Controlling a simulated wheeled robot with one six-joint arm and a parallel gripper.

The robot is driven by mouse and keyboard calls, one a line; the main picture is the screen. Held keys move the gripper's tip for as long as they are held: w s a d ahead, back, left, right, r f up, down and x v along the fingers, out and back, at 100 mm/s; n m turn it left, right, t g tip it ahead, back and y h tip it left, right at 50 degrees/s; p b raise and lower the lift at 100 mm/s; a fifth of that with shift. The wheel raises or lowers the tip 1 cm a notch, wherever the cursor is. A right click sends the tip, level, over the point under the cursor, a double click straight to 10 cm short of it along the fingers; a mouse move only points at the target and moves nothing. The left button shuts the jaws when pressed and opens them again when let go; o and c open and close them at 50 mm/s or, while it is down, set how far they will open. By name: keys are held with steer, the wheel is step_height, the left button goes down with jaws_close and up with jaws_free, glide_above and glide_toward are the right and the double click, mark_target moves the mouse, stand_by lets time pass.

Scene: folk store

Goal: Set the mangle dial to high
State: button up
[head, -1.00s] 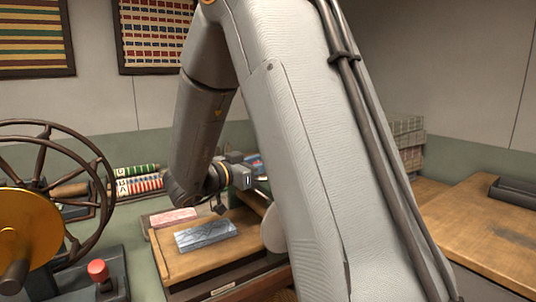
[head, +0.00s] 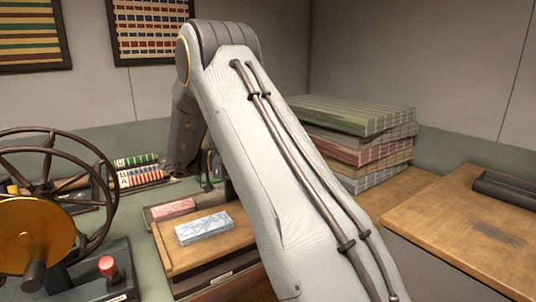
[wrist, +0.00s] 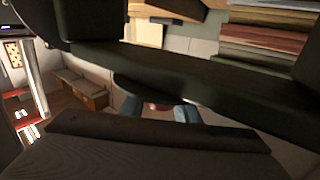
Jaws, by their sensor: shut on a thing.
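My gripper shows in the wrist view (wrist: 158,110) as two blue-grey fingertips below a dark bar. It is shut on a small reddish thing (wrist: 157,106), mostly hidden; I cannot tell whether this is the mangle dial. In the head view my arm hides the fingers, and only dark wrist parts show behind the wooden board. No dial with readable marks shows. At the left stands a spoked dark wheel (head: 99,166) with a brass disc (head: 34,232) and a red knob (head: 107,266); I cannot tell whether these belong to the mangle.
A wooden board (head: 185,258) carries a folded blue-white cloth (head: 204,227); a red-white cloth (head: 172,208) lies behind it. Striped rolls (head: 137,176) lie left of my wrist. A tall fabric stack (head: 365,140) stands behind my arm. A wooden table (head: 450,235) is at right, largely bare.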

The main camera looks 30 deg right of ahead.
steer(key=shift+s+m+g+p, duration=0.1)
steer(key=shift+m+g+p, duration=0.3)
steer(key=shift+p, duration=0.05)
steer(key=o, duration=1)
steer(key=shift+o, duration=0.2)
steer(key=shift+r, duration=0.1)
step_height(320, 180, up, 6)
steer(key=p, duration=0.9)
steer(key=shift+p, duration=0.4)
step_height(320, 180, up, 4)
steer(key=p, duration=0.8)
